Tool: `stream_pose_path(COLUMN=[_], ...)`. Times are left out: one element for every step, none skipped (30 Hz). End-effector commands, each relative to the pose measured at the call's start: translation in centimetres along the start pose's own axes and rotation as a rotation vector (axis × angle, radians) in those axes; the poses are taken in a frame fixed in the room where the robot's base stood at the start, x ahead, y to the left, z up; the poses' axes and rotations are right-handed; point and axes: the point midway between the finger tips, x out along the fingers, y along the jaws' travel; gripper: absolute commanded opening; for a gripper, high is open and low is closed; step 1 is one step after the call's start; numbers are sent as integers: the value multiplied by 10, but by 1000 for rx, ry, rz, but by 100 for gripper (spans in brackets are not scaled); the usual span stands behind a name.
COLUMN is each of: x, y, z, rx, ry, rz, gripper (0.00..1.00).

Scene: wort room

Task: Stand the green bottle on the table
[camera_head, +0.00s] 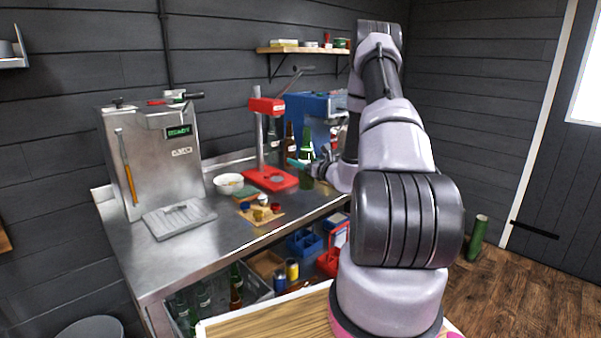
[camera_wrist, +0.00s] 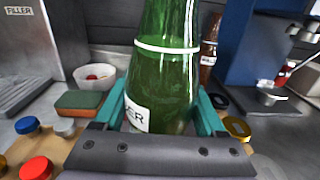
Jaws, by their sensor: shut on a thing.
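The green bottle (camera_wrist: 163,75) stands upright between the two teal fingers of my gripper (camera_wrist: 163,112) in the wrist view. It has a white ring and a white label, and its top is cut off by the picture edge. My gripper is shut on it. In the head view the green bottle (camera_head: 306,160) is at the right part of the steel table (camera_head: 215,235), with my gripper (camera_head: 300,163) at it and my arm reaching in from the right. Its base is hidden in the wrist view, so I cannot tell there whether it touches the table.
A red capper (camera_head: 270,178), a white bowl (camera_head: 228,184) and a board with coloured caps (camera_head: 260,218) are left of the bottle. Brown bottles (camera_head: 290,143) and a blue machine (camera_head: 315,105) stand behind. A steel filler (camera_head: 150,155) stands far left. The table's front left is clear.

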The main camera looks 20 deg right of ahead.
Motion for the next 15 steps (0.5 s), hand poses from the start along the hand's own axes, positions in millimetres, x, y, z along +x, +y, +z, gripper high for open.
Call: stream_pose_path(x=[0,0,0,0,0,0,0,0,0,0,0,0,0,0,0], y=[0,0,0,0,0,0,-1,-1,-1,0,0,0,0,0,0], z=[-2,-4,-8,-12,-17,-23,-28,-32,-37,-40,-41,-42,-41,-41,-41], rx=[0,0,0,1,2,3,2,1,2,2,1,-1,-1,-1,-1], ry=[-2,-2,-1,-1,-1,-1,0,-1,0,-1,-2,-2,-3,-3,-3], rz=[0,0,0,-1,-1,-2,-2,-2,-1,-1,-1,-1,-1,-1,-1], gripper=[0,0,0,0,0,0,0,0,0,0,0,0,0,0,0])
